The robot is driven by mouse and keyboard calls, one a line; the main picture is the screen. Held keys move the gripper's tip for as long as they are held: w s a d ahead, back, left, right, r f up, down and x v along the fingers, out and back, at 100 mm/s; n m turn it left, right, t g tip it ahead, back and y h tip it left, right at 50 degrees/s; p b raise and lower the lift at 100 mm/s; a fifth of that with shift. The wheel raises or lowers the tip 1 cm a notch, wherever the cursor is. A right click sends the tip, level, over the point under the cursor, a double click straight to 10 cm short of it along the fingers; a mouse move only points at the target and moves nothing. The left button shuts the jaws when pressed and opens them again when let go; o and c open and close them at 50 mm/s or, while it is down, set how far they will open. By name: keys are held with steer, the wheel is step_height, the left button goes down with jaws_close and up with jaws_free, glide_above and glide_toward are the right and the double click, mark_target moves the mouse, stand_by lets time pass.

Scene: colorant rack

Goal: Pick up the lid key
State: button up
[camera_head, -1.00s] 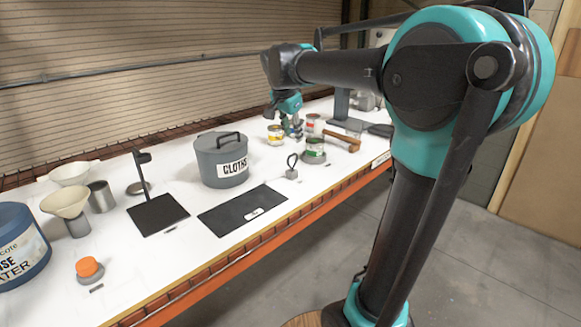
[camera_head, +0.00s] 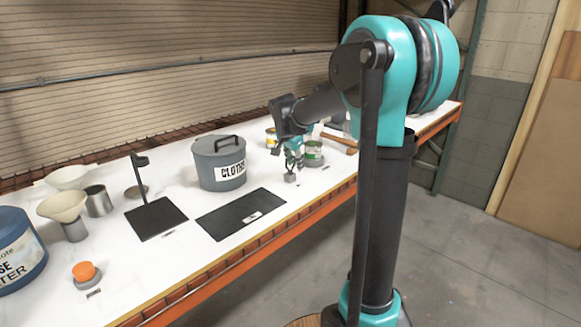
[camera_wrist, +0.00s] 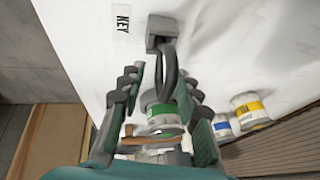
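The lid key is a dark loop on a small grey block (camera_head: 290,178), standing upright on the white bench. In the wrist view the key's block (camera_wrist: 161,28) lies at the top centre beside a "KEY" label (camera_wrist: 122,17). Its loop (camera_wrist: 170,72) reaches down toward the space between my fingertips. My gripper (camera_wrist: 168,78) is open, with a finger on each side of the loop; I see no contact. In the head view my gripper (camera_head: 292,160) is just above the key and partly hides the loop.
A green-labelled can (camera_head: 313,153) stands right behind the key, with a yellow-labelled can (camera_head: 271,138) and a wooden-handled tool (camera_head: 340,139) near it. A grey "CLOTHS" pot (camera_head: 219,162) is to the left. A black mat (camera_head: 240,213) lies in front.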

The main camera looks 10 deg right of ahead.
steer(key=shift+x, duration=0.75)
steer(key=shift+c, duration=0.4)
jaws_close()
